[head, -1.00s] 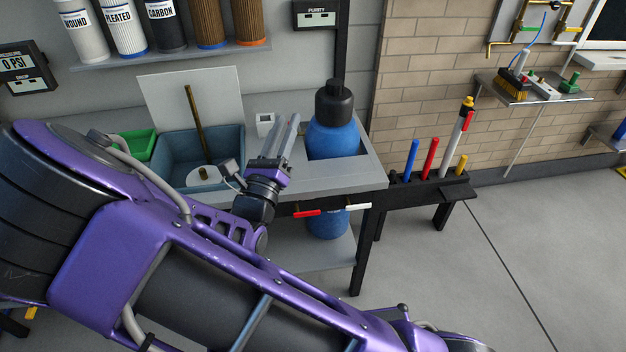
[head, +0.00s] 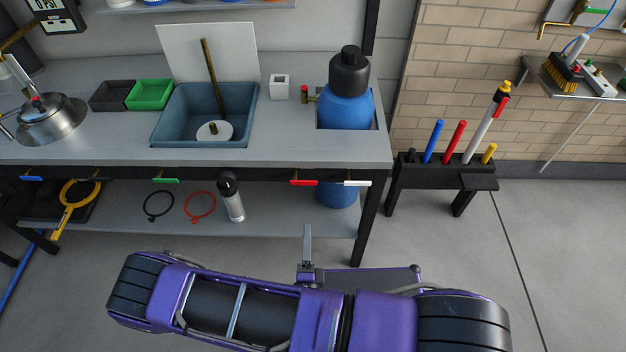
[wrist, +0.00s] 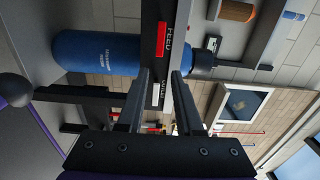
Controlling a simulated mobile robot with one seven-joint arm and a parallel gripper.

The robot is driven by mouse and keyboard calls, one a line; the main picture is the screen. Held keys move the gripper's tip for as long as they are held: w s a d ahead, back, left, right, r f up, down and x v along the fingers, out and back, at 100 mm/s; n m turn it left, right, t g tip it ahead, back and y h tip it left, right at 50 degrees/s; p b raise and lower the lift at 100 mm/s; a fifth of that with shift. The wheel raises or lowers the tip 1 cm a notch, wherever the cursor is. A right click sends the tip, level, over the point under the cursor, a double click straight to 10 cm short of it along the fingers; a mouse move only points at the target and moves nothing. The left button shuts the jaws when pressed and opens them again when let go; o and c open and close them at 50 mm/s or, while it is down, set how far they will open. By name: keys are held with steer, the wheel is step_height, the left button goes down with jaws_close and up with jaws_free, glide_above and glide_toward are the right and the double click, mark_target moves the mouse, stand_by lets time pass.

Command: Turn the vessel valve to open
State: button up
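The white handle (head: 357,183) hangs on the bench's front edge below the blue vessel (head: 347,108), with a red handle (head: 303,183) to its left. In the wrist view the red handle (wrist: 160,40) is by a FEED label, and the white handle (wrist: 155,95) is by a partly legible label that seems to read VESSEL. My gripper (head: 307,232) is in front of the bench, pointing toward its edge. In the wrist view my gripper (wrist: 160,72) is open and empty. The white handle shows between its fingers, apparently beyond them; I see no contact.
The bench (head: 290,145) carries a blue-grey basin (head: 165,128), a green tray (head: 150,94) and a metal vessel at left. A black rack (head: 440,172) with coloured tubes stands right of the bench. The floor (head: 430,260) in front is clear.

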mark_target(309, 184)
steer(key=w, duration=1.7)
steer(key=shift+w+d, duration=0.15)
steer(key=shift+d, duration=0.1)
jaws_close()
